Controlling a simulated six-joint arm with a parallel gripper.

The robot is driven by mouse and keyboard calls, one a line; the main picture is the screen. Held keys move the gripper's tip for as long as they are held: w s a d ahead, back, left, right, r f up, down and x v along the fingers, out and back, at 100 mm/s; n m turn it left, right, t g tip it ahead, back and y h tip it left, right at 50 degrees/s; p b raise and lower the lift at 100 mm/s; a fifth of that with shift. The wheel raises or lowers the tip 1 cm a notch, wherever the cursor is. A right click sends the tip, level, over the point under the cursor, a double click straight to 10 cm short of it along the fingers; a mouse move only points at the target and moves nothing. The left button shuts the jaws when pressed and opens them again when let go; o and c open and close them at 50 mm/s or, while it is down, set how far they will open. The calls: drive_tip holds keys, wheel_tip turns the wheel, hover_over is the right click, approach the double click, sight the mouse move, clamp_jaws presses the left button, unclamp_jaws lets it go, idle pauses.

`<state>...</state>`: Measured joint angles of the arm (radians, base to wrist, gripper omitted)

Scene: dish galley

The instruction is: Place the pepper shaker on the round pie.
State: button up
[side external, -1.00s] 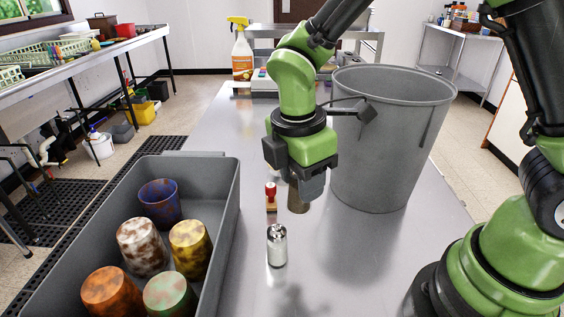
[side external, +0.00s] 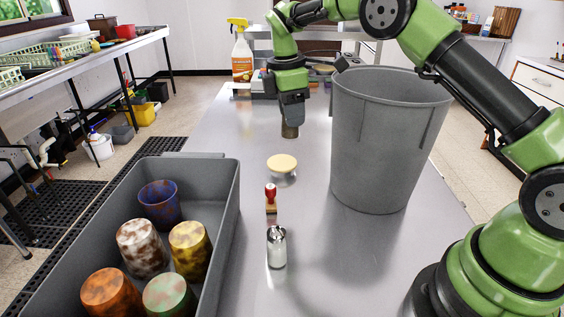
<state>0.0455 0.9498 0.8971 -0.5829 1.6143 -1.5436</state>
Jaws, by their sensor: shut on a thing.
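The round pie (side external: 282,161), a pale tan disc with a lighter base below it, sits on the metal table past the red-handled stamp. My gripper (side external: 291,122) is shut on a small dull brown cylinder (side external: 290,131), which looks to be the pepper shaker. It hangs upright from the jaws, its top hidden by them. In the picture it is above and slightly right of the pie, apart from it and apparently farther back. A silver shaker-like container (side external: 277,248) stands at the front of the table.
A red-handled stamp (side external: 271,198) stands between the silver container and the pie. A large grey bin (side external: 388,145) stands to the right. A grey tub (side external: 228,215) with several mottled cups is at left. A spray bottle (side external: 242,55) stands at the back. Bare table lies left of the pie.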

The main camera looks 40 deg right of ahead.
drive_tip(key=w+d+f+n+t, duration=0.15)
drive_tip(key=w+n, duration=0.25)
drive_tip(key=n, duration=0.9)
hover_over(282, 168)
drive_tip(key=shift+f, duration=5.1)
drive_tip(key=shift+f, duration=0.15)
drive_tip(key=o, duration=1)
drive_tip(key=shift+c, duration=0.2)
